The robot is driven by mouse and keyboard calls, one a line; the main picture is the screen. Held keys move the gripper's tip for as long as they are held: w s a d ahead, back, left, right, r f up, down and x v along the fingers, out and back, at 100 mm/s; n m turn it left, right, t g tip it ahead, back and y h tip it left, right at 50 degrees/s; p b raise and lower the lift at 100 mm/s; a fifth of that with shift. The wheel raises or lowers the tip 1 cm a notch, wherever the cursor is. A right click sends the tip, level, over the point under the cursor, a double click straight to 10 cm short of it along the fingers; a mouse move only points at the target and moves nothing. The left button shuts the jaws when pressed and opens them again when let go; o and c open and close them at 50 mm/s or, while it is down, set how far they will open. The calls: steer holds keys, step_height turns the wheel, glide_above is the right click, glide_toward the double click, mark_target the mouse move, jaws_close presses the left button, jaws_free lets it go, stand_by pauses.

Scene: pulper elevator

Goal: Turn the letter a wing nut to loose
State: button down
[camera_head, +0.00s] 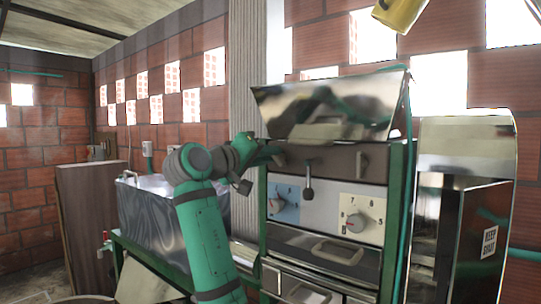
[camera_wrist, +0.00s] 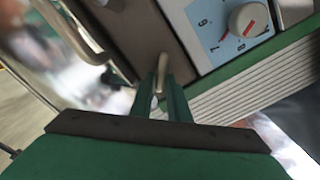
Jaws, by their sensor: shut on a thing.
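My gripper (camera_head: 272,152) is at the left end of the dark brown panel (camera_head: 330,163) on the machine's front. In the wrist view its two green fingers (camera_wrist: 162,92) are shut on a small pale metal piece, which looks like the wing nut (camera_wrist: 162,64). The nut stands out from the brown panel, and its lower part is hidden between the fingers. In the head view my gripper hides it. I cannot read a letter on it. A similar metal piece (camera_head: 362,161) shows at the panel's right end.
A black-knobbed lever (camera_head: 308,182) hangs at the panel's middle. Below are a blue dial plate (camera_head: 284,202), also in the wrist view (camera_wrist: 222,30), and a cream dial plate (camera_head: 360,221). A shiny metal tub (camera_head: 150,212) stands left, and a metal cabinet (camera_head: 465,150) right.

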steer(key=shift+w+a+f+n, duration=0.1)
steer(key=shift+f+n, duration=0.05)
steer(key=shift+n, duration=1.2)
steer(key=shift+s+f+n, duration=0.1)
steer(key=shift+f+n, duration=0.1)
steer(key=shift+n, duration=1.2)
steer(key=shift+w+a+f+n, duration=0.1)
steer(key=shift+f+n, duration=0.05)
steer(key=shift+n, duration=1.2)
steer(key=c, duration=1.7)
jaws_free()
steer(key=v, duration=1)
steer(key=shift+s+a, duration=0.2)
steer(key=shift+s, duration=0.15)
